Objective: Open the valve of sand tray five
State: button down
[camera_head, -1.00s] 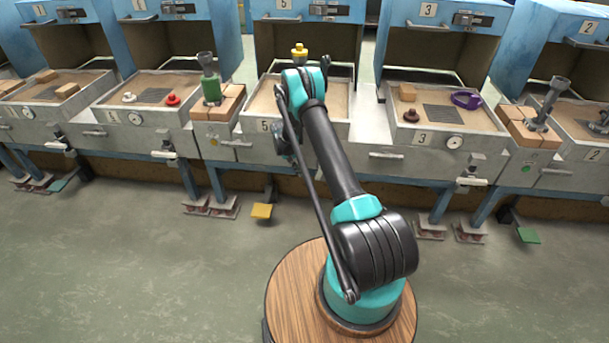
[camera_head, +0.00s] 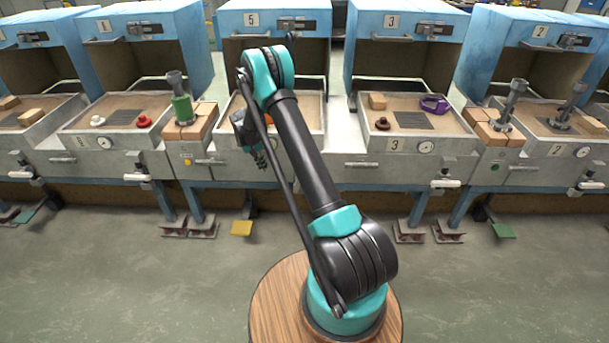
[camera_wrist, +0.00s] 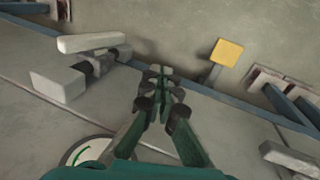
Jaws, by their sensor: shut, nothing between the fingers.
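Sand tray five (camera_head: 312,130) is in the middle of the head view, under the hood labelled 5. My arm covers much of its front, and its valve is hidden there. In the wrist view a valve with a pale lever handle (camera_wrist: 90,42) shows at the upper left; it appears to belong to tray five. My gripper (camera_wrist: 160,75) is shut and empty, to the right of the handle in that view and apart from it in the picture. In the head view my gripper (camera_head: 260,158) hangs at the front of tray five.
A round gauge (camera_wrist: 85,150) is partly hidden by my gripper. A yellow pedal (camera_head: 241,228) stands low in front of tray five. Sand tray three (camera_head: 345,143) is to the right. A green tool (camera_head: 182,108) stands on blocks to the left. The floor in front is open.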

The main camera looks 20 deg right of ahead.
jog(key=s+d+r+n+t+y, duration=0.1)
jog(key=s+d+r, duration=0.1)
jog(key=s+r, duration=0.6)
jog(key=s+d+r+t+y, duration=0.1)
jog(key=s+d+r, duration=0.2)
jog(key=s+r, duration=0.5)
jog(key=s+d+r+t+y, duration=0.1)
jog(key=s+r, duration=0.2)
jog(key=s, duration=0.7)
jog(key=s+d+r+t, duration=0.1)
jog(key=s+d+r, duration=0.15)
jog(key=s, duration=0.65)
jog(key=w+d+f+m+g+y, duration=0.1)
jog(key=w+d+f+m, duration=0.1)
jog(key=w+d+m, duration=0.3)
jog(key=w+d+f+m+y, duration=0.1)
jog(key=w+m, duration=0.2)
jog(key=w, duration=0.5)
jog(key=w+d+f+m+g+y, duration=0.1)
jog(key=w+d+f+m, duration=0.1)
jog(key=w+m, duration=0.3)
jog(key=w+d+f+m+y, duration=0.2)
jog(key=w+d+f+m, duration=0.4)
jog(key=w+d+f, duration=0.6)
jog(key=a+f, duration=0.8)
jog(key=f, duration=0.2)
jog(key=shift+w+a+m, duration=0.3)
jog(key=shift+w, duration=0.05)
